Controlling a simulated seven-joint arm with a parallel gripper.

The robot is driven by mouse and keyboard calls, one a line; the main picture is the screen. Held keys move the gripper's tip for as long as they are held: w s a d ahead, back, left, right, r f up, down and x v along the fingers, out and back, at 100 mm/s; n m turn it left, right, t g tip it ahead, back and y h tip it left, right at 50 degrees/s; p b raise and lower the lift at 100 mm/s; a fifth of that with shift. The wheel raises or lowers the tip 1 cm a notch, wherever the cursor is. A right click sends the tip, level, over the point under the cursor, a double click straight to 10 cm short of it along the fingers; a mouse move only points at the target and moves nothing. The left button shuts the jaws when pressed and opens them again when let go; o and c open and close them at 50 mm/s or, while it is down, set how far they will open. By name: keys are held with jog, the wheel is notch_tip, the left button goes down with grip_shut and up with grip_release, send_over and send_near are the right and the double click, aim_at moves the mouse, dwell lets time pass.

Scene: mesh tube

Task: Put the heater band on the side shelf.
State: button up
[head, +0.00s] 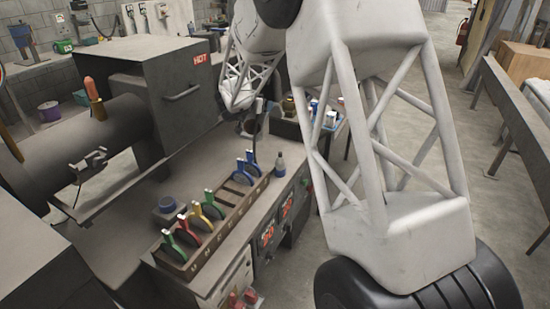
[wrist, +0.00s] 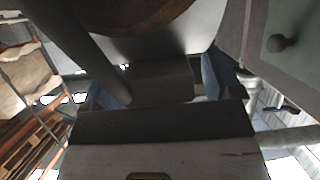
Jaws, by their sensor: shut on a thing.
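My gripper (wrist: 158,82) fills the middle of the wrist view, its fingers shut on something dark. A rounded dark piece with a brown face (wrist: 135,14), which looks like the heater band, is at the top of that view, cut off by the frame. Its exact contact with the fingers is hard to make out. In the head view my arm covers much of the middle, and the gripper end is small and unclear near a hanging dark cable (head: 255,135). A side shelf surface (head: 291,132) with small items shows behind my arm, partly hidden.
A dark machine barrel (head: 60,145) and a box-shaped housing marked HOT (head: 165,75) stand at the left. Open floor lies at the right beside a long beam (head: 515,120).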

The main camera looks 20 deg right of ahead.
aim_at(256, 117)
jog(key=shift+f, duration=0.15)
dwell(0.3)
jog(key=shift+f, duration=2.6)
jog(key=shift+f, duration=3)
jog(key=o, duration=1.3)
jog(key=shift+f, duration=0.1)
jog(key=shift+r, duration=0.2)
